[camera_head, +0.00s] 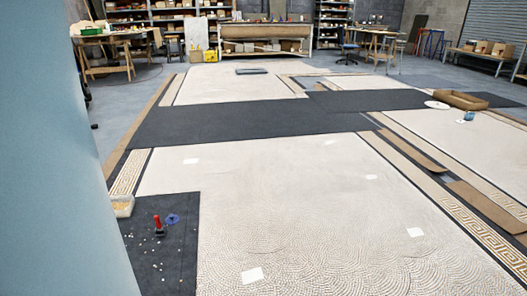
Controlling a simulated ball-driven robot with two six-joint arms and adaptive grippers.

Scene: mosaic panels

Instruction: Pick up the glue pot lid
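I cannot tell for sure which thing is the glue pot lid. A small round blue thing (172,218) lies on the dark mat at the lower left, beside an upright red-topped thing (158,225). A flat white disc (437,104) lies on the floor at the right, near a small blue and white thing (468,116). No glue pot can be clearly made out. Neither of my grippers is in view.
Pale mosaic panels (290,190) and a dark strip (240,120) cover the floor. A shallow brown tray (460,100) lies right. A pale blue surface blocks the left.

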